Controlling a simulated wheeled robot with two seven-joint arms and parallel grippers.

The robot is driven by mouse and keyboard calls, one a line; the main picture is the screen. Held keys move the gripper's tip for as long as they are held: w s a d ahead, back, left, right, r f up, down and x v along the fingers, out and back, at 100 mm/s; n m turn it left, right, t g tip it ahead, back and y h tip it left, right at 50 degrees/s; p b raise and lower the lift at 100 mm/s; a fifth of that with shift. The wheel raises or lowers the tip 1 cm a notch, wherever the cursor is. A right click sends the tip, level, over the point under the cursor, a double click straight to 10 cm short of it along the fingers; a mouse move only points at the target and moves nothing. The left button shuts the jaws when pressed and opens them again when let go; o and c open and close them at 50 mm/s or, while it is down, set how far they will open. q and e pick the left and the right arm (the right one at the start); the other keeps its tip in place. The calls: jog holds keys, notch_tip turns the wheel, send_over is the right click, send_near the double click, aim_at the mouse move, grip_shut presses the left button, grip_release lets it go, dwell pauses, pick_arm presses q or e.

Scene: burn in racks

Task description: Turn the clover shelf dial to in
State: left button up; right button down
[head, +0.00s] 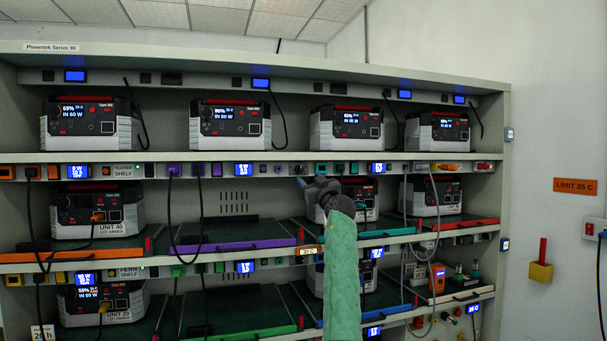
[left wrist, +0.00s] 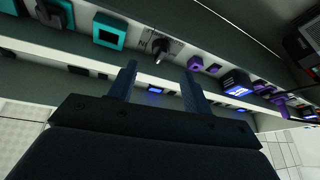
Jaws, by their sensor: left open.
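A dark dial (head: 299,169) sits on the edge strip of the upper shelf, right of a blue-lit display. In the left wrist view the dial (left wrist: 161,46) is a black knob on a pale plate with small marks; I cannot read its setting. The shelf label (head: 123,170) at the left of this strip is too small to read surely. My left gripper (head: 312,184) is just below and right of the dial in the head view. Its fingers (left wrist: 159,68) are open and empty, one either side of the dial's line, apart from it. My right gripper is not in view.
Teal sockets (left wrist: 109,33) and purple sockets (left wrist: 195,63) flank the dial. Black cables (head: 171,215) hang from the strip at the left. Power units (head: 230,122) stand on the shelves above and below. A second labelled strip (head: 131,272) runs lower.

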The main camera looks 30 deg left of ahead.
aim_at(302, 171)
pick_arm(q)
jog(key=p+x, duration=0.1)
jog(key=x, duration=0.3)
jog(key=shift+a+r+p, duration=0.15)
jog(key=shift+r+p, duration=0.1)
jog(key=shift+p, duration=0.05)
jog(key=shift+x, duration=0.9)
jog(key=shift+w+a+f+p, duration=0.1)
jog(key=shift+w+a+p, duration=0.15)
jog(key=shift+a+p, duration=0.05)
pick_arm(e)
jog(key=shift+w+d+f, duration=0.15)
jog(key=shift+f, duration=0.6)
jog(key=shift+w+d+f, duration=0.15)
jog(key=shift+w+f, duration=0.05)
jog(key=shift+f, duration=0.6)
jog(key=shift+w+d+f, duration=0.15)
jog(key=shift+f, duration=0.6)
pick_arm(q)
jog(key=c, duration=1)
